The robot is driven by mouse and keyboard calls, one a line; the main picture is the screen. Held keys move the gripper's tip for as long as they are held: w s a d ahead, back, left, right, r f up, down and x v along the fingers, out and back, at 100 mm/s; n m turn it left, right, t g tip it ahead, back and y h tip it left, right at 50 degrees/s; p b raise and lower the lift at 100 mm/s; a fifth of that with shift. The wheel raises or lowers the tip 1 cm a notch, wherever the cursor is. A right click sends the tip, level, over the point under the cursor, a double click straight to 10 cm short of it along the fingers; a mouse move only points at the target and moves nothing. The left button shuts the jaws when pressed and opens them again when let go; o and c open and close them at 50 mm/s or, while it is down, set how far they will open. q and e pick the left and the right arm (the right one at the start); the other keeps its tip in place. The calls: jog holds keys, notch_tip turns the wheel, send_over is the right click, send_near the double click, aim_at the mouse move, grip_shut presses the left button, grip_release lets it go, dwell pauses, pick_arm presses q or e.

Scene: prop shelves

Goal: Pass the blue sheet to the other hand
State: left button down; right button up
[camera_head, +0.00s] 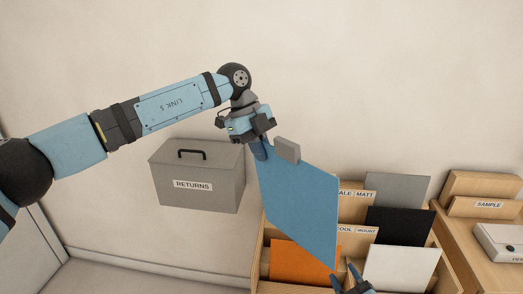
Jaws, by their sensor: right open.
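The blue sheet (300,208) hangs in the air, tilted, in front of the shelf. My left gripper (261,149) is shut on it at its upper left corner; only part of the fingers shows. A small grey block (287,150) sits at the sheet's top edge, beside the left fingers. My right gripper (346,279) is at the bottom edge of the view, its fingers apart, just below and right of the sheet's lower right corner. I cannot tell whether it touches the sheet. Most of the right gripper is out of view.
Behind the sheet, a wooden rack (358,205) holds an orange sheet (300,262), a grey one (398,188), a black one (400,226) and a white one (400,267). A grey RETURNS box (228,178) is left. A wooden unit (462,240) stands right.

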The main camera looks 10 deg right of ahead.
jog(key=s+a+f+m+g, duration=0.3)
jog(key=s+f, duration=0.3)
jog(key=s, duration=0.3)
jog(key=s+a+f+m+g, duration=0.3)
jog(key=s+f+g, duration=0.2)
jog(key=s, duration=0.5)
jog(key=shift+a+f, duration=0.3)
jog(key=shift+f, duration=0.6)
